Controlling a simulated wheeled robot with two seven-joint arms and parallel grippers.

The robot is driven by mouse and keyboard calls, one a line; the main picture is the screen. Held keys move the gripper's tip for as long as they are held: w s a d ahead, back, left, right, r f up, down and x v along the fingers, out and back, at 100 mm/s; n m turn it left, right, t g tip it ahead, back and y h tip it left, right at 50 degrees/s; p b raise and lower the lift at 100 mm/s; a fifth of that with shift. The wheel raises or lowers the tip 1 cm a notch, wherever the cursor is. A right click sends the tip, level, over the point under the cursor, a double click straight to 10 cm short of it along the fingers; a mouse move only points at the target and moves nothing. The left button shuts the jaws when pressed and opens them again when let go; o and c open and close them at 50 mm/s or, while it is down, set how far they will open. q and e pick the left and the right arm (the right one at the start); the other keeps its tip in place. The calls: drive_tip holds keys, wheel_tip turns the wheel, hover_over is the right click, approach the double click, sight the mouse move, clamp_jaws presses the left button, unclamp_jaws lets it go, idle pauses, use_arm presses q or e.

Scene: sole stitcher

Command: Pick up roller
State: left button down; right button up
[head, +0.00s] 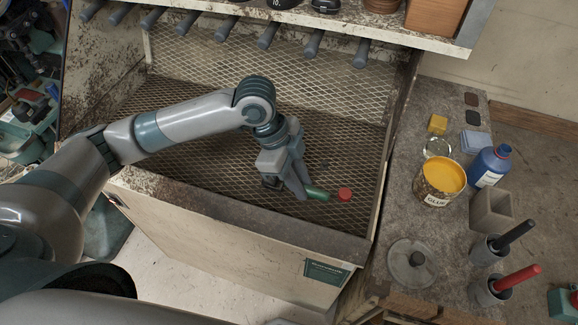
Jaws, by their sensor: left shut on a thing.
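The roller shows in the head view as a green piece (318,193) with a red piece (345,194) just to its right. It is low over or on the mesh floor of the bench bay; whether it touches the mesh I cannot tell. My left gripper (304,190) points down at the green piece's left end and is shut on it. The fingers hide that end. My right gripper is not in view.
The bay has a front wall (230,215) and mesh back (210,60), with a shelf (420,38) above. The right-hand bench (400,215) holds a glue can (438,182), a blue bottle (489,168), a round lid (411,262) and handled tools in cups.

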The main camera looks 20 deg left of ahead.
use_arm(q)
drive_tip(key=shift+s+d+b, duration=0.4)
drive_tip(key=shift+s+d, duration=0.95)
drive_tip(key=shift+s, duration=0.15)
drive_tip(key=shift+w+a, duration=0.1)
drive_tip(key=shift+w+a+r+n+t, duration=0.2)
drive_tip(key=shift+w+a+n+t, duration=0.1)
drive_tip(key=shift+w+a+n, duration=0.15)
drive_tip(key=w+a+r+n+t+y, duration=0.2)
drive_tip(key=w+a+r+n, duration=0.2)
drive_tip(key=n, duration=0.4)
drive_tip(key=w+a+r+n+t+y+b, duration=0.1)
drive_tip(key=w+a+r+n+t+y, duration=0.1)
drive_tip(key=w+a+r+n, duration=0.3)
drive_tip(key=w+a+n, duration=0.1)
drive_tip(key=a+n, duration=0.2)
drive_tip(key=n, duration=0.1)
drive_tip(key=shift+w+y+b, duration=0.15)
drive_tip(key=shift+y+b, duration=0.15)
drive_tip(key=shift+n, duration=0.25)
